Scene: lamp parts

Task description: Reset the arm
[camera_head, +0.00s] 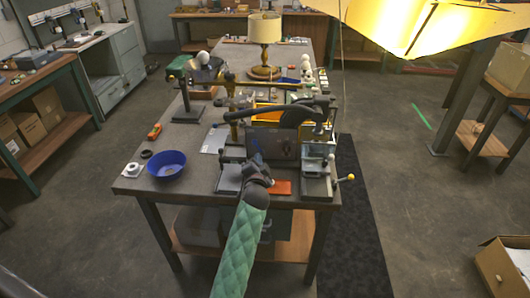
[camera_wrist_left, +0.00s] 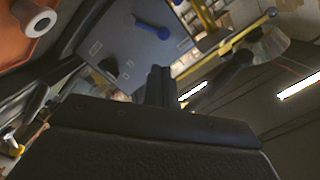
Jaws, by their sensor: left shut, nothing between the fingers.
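My left gripper (camera_head: 258,168), at the end of the green-sleeved arm, is at the table's near edge in the head view, in front of a dark upright panel (camera_head: 284,146). In the left wrist view its dark fingers (camera_wrist_left: 160,82) are together with nothing between them. A grey panel with a blue part (camera_wrist_left: 152,26) shows behind the fingers there. My right gripper is not in view. A lamp with a cream shade (camera_head: 265,28) and a round wooden base (camera_head: 263,73) stands upright toward the far end of the table, well away from my gripper.
A blue bowl (camera_head: 167,164) sits at the table's (camera_head: 188,138) near left. A small orange object (camera_head: 282,187) lies right of my gripper, near a lever with a yellow knob (camera_head: 350,177). A large lit yellow shade (camera_head: 440,22) hangs at upper right. Floor left of the table is open.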

